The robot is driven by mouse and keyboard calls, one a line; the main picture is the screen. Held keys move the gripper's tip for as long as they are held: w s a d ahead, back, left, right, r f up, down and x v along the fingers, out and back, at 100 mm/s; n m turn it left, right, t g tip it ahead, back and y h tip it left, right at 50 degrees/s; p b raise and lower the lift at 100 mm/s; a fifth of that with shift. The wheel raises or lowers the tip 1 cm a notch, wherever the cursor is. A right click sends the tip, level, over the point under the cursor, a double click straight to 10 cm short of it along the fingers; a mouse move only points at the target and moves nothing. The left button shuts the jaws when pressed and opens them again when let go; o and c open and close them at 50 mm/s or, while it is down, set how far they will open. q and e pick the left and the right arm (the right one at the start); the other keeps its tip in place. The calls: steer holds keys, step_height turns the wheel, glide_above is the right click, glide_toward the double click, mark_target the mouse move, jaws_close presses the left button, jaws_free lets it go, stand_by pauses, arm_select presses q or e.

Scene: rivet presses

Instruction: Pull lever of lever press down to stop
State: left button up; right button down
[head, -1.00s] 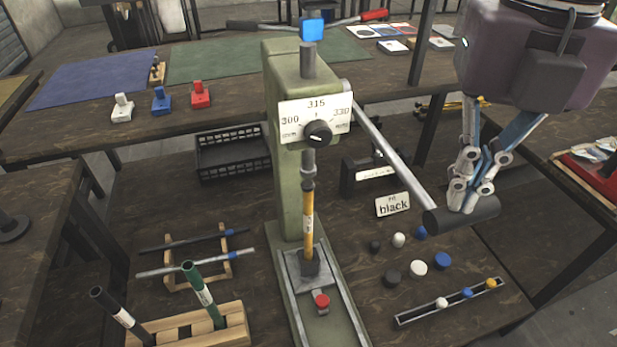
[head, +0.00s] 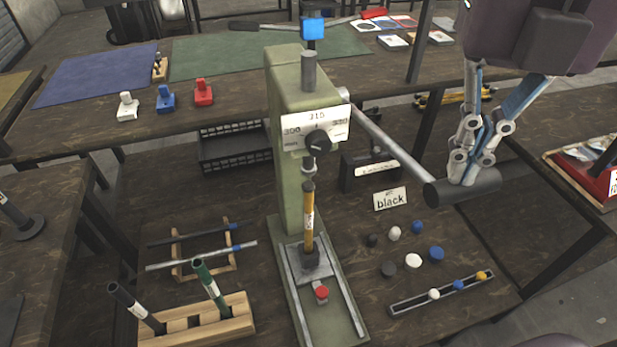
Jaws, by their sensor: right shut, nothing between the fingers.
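The green lever press (head: 290,160) stands on the dark table in the middle of the head view. Its metal lever (head: 390,143) slopes down to the right from the pivot and ends in a thick black grip (head: 470,188). My right gripper (head: 463,180) points down onto the grip from above, its closed fingertips at the grip's upper side; they do not wrap round it. Whether they press on it is hard to tell. Under the press's ram a yellow rod (head: 309,212) stands upright in the base. My left gripper is out of view.
A wooden block with tubes (head: 240,318) and a rod rack (head: 205,268) stand left. A black crate (head: 235,160) sits behind.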

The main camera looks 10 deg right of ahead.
steer(key=w+r+p, duration=0.4)
steer(key=r+p, duration=1)
steer(key=r, duration=0.2)
steer(key=shift+w+a+p, duration=0.15)
steer(key=shift+w+p, duration=0.05)
steer(key=shift+p, duration=0.1)
steer(key=shift+f, duration=0.1)
stand_by(0.9)
